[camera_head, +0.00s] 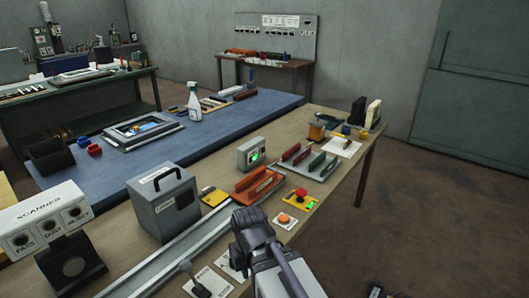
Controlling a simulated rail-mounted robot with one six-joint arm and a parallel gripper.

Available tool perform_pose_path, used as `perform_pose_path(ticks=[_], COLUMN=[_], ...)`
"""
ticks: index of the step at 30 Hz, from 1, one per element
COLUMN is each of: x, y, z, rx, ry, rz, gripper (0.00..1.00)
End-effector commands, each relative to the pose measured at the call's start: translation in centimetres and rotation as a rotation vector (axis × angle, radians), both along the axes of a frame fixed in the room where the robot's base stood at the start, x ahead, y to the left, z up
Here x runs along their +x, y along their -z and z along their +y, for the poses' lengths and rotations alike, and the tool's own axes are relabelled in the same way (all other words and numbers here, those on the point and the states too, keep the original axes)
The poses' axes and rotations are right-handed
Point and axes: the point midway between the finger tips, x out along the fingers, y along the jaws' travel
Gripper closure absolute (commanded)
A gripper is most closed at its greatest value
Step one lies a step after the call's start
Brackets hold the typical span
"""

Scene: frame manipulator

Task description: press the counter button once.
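A round orange button (284,219) sits on a small white plate on the wooden workbench, just right of my gripper in the picture. A red mushroom button (300,194) on a yellow base with a green light stands beyond it. A grey box with a lit green display (255,156) stands further back. No readable label shows which button belongs to the counter. My gripper (246,217) is in the lower middle, left of the orange button and apart from it in the picture. Its fingers are too small and dark to tell open from shut.
An orange rack (258,186) and a grey handled box (165,203) stand beyond my gripper. A metal rail (205,240) runs along the bench at left. A small lever (196,283) stands near the front. A scanner panel (50,222) is at far left.

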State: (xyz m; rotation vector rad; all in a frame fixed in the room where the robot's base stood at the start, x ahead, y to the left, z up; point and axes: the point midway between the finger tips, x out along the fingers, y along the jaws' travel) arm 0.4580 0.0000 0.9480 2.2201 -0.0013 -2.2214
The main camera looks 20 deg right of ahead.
Motion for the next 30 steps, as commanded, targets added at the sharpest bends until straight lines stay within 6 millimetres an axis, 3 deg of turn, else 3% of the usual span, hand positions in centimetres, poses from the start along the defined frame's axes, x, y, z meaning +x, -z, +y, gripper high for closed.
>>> perform_pose_path(ticks=[8, 30], x=[0.00, 0.00], y=[0.00, 0.00], z=[0.00, 0.00], rx=[0.000, 0.000], ry=[0.000, 0.000], rz=[0.000, 0.000], gripper=[1.00, 1.00])
